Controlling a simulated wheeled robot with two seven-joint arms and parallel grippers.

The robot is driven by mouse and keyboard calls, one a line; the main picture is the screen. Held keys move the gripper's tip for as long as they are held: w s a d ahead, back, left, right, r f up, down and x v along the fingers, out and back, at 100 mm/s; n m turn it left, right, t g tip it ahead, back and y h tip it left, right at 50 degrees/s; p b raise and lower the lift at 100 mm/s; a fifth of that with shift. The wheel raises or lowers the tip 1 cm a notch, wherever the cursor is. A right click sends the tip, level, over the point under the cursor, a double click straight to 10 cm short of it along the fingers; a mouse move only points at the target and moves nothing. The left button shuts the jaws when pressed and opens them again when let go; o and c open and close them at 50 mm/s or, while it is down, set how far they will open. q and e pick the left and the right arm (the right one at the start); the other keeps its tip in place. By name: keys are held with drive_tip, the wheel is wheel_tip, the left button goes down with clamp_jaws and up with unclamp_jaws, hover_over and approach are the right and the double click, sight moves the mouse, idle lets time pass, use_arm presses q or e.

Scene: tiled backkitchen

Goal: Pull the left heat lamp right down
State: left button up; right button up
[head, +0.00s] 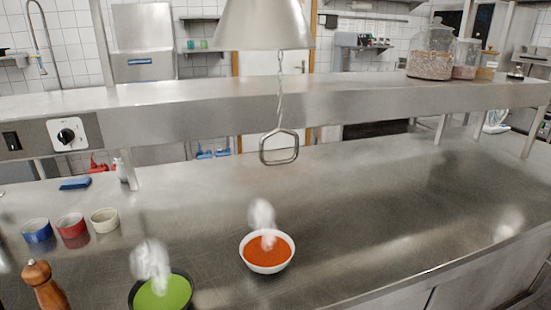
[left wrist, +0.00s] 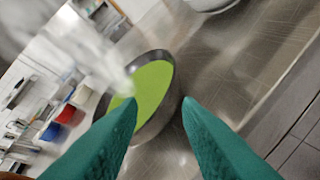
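One heat lamp (head: 264,25), a silver metal shade, hangs at the top centre of the head view, its top cut off. Only this lamp is in view, so I cannot tell whether it is the left one. A twisted cord (head: 280,90) hangs below it, ending in a metal pull handle (head: 279,147) above the counter, in front of the shelf edge. My left gripper (left wrist: 158,101) shows only in the left wrist view. Its two teal fingers are apart with nothing held between them, and the handle is not seen there. My right gripper is not in view.
A steaming dark bowl of green soup (head: 162,292) and a white bowl of orange-red soup (head: 267,252) stand on the counter (head: 400,210). A pepper mill (head: 44,285) and three small bowls (head: 71,226) are at left. A steel shelf (head: 350,100) crosses behind. The counter's right side is clear.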

sight(283, 162)
use_arm(q)
drive_tip(key=w+d+r+m+t+h, duration=0.2)
drive_tip(key=w+d+r+m+h, duration=0.15)
drive_tip(key=r+m+h, duration=0.4)
drive_tip(key=w+d+r+m+t+h, duration=0.25)
drive_tip(key=w+r+m+h, duration=0.2)
drive_tip(key=r+m, duration=0.6)
drive_tip(key=w+d+r+m+t+h, duration=0.2)
drive_tip(key=w+d+r+m+h, duration=0.25)
drive_tip(key=r+m, duration=0.45)
drive_tip(key=w+d+r+m+g+p, duration=0.1)
drive_tip(key=d+m+g, duration=0.3)
drive_tip(key=m, duration=0.2)
drive_tip(key=w+d+m+g+h+p, duration=0.1)
drive_tip(key=d+m+g+p, duration=0.1)
drive_tip(key=d+m+g, duration=0.2)
drive_tip(key=w+d+r+m+g+h+p, duration=0.1)
drive_tip(key=d+m+g, duration=0.3)
drive_tip(key=m, duration=0.4)
drive_tip(key=shift+w+d+r+m+g+p, duration=0.3)
drive_tip(key=shift+w+d+m+g+p, duration=0.15)
drive_tip(key=shift+g, duration=0.3)
drive_tip(key=shift+w+d+f, duration=0.1)
drive_tip(key=shift+w+d, duration=0.05)
drive_tip(key=shift+d, duration=0.1)
drive_tip(key=shift+c, duration=0.2)
